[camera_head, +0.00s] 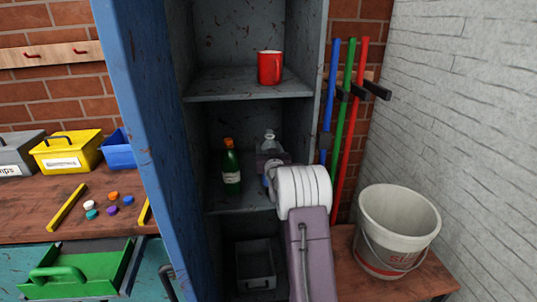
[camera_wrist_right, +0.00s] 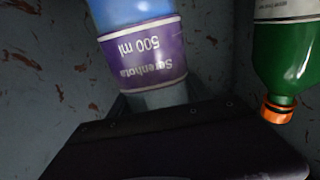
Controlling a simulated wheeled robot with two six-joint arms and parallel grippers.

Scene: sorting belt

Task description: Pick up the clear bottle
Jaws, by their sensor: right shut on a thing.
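The clear bottle (camera_head: 269,141) is upright on the middle shelf of the cabinet, with its lower part mostly hidden by my right gripper. The right wrist view, which is upside down, shows the bottle (camera_wrist_right: 145,52) with a purple label reading "Serenhota 500 ml" and a blue part. My right gripper (camera_head: 270,161) is shut on the clear bottle. Its dark body (camera_wrist_right: 180,145) fills the bottom of the right wrist view. I cannot tell whether the bottle touches the shelf. My left gripper is not in view.
A green bottle with an orange cap (camera_head: 231,168) stands close to the left, also in the right wrist view (camera_wrist_right: 285,50). A red mug (camera_head: 269,68) is on the shelf above. The blue cabinet door (camera_head: 150,130) stands open at left. A white bucket (camera_head: 397,225) is at right.

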